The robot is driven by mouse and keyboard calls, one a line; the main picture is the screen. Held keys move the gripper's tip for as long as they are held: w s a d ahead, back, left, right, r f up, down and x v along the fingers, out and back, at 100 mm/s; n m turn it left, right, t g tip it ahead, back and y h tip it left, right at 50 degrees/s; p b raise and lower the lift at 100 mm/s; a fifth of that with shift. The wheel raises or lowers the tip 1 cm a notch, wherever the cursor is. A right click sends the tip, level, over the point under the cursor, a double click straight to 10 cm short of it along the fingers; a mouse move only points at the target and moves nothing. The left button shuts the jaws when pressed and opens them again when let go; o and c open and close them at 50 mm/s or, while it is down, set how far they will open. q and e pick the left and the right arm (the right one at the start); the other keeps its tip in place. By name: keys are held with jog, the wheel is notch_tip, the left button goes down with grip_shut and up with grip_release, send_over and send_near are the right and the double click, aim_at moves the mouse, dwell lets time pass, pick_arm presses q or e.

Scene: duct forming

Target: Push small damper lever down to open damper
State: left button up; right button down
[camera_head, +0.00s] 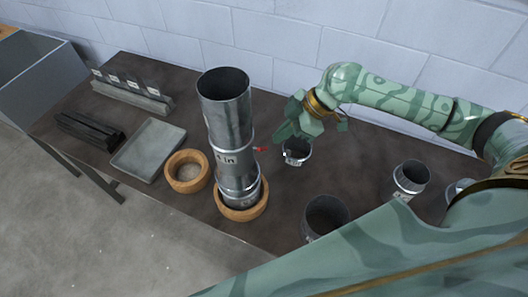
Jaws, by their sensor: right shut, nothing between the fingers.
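A tall grey metal duct (227,112) stands upright in a wooden ring (242,211) near the middle of the table. Its middle section carries a dark "in" label. A small red damper lever (261,149) sticks out from the right side of the duct, roughly level; its exact angle is too small to tell. My right gripper (281,135) is shut and empty, just right of the duct and above the lever in the picture. I cannot tell whether it touches the lever. My left gripper is not in view.
A short metal collar (297,152) sits just right of the lever, below my right gripper. An empty wooden ring (187,171), a grey tray (149,149) and a rack (132,94) are left. More metal duct pieces (410,179) stand at the right. A wall (265,40) runs behind.

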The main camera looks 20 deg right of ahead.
jog(key=b+x, duration=0.2)
jog(key=x, duration=0.1)
jog(key=shift+a+f+b, duration=0.15)
jog(key=shift+f+b, duration=0.1)
jog(key=shift+b, duration=0.1)
notch_tip(320, 180, down, 4)
jog(key=shift+w+f+b, duration=0.1)
jog(key=shift+f+b, duration=0.1)
jog(key=shift+b, duration=0.6)
